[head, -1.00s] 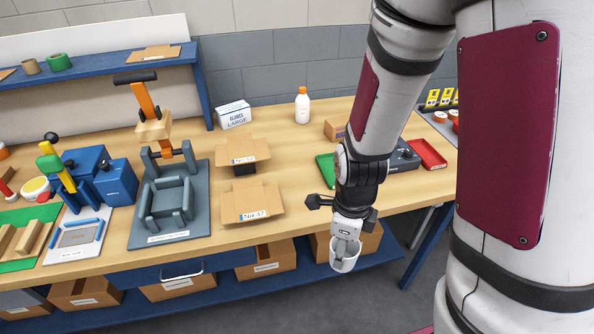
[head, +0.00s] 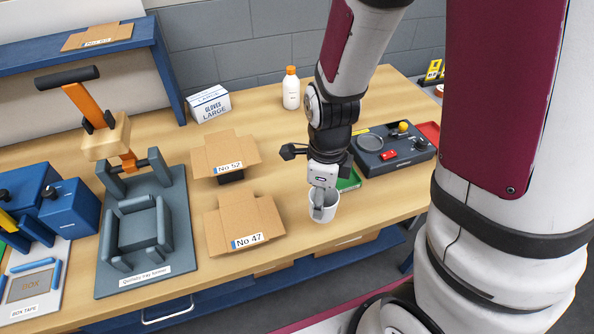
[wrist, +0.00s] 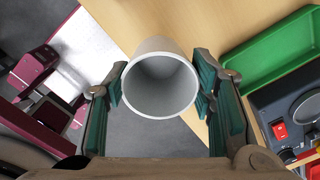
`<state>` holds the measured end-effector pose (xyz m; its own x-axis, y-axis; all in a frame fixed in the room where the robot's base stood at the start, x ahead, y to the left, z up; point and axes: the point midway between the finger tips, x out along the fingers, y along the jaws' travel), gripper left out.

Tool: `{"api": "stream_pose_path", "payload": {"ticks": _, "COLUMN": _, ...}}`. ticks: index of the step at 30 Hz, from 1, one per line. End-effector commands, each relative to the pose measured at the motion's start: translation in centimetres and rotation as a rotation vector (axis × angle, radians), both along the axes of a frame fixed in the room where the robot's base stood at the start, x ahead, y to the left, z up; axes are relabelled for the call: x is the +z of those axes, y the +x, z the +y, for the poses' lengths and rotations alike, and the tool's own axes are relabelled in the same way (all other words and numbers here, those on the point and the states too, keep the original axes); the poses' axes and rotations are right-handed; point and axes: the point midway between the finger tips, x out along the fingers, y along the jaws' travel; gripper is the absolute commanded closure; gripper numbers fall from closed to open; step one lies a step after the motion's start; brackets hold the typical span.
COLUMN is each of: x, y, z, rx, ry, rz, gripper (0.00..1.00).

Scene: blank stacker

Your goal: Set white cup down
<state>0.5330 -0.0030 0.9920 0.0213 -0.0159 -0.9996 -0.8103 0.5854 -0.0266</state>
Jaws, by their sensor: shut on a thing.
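The white cup (head: 325,209) is upright in my gripper (head: 321,198), near the front edge of the wooden table (head: 290,155). In the wrist view, the cup (wrist: 160,82) is empty, its open mouth facing the camera. The green-padded fingers of my gripper (wrist: 160,90) press on opposite sides of it. Table edge and grey floor both show around the cup there, so it appears held at or above the edge; contact with the tabletop cannot be seen.
A green tray (wrist: 270,50) and a dark control box (head: 395,150) with a red switch lie right of the cup. A white bottle (head: 291,90) and a glove box (head: 208,104) stand behind.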

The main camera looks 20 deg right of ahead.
Motion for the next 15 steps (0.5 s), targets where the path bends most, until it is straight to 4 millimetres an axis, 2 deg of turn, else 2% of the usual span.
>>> {"api": "stream_pose_path", "payload": {"ticks": 12, "x": -0.8, "y": 9.1, "z": 0.3, "rx": -0.001, "ry": 0.000, "rz": 0.000, "gripper": 0.69}}
{"api": "stream_pose_path", "payload": {"ticks": 15, "x": -0.9, "y": 10.8, "z": 0.3, "rx": -0.002, "ry": 0.001, "rz": 0.001, "gripper": 0.69}}
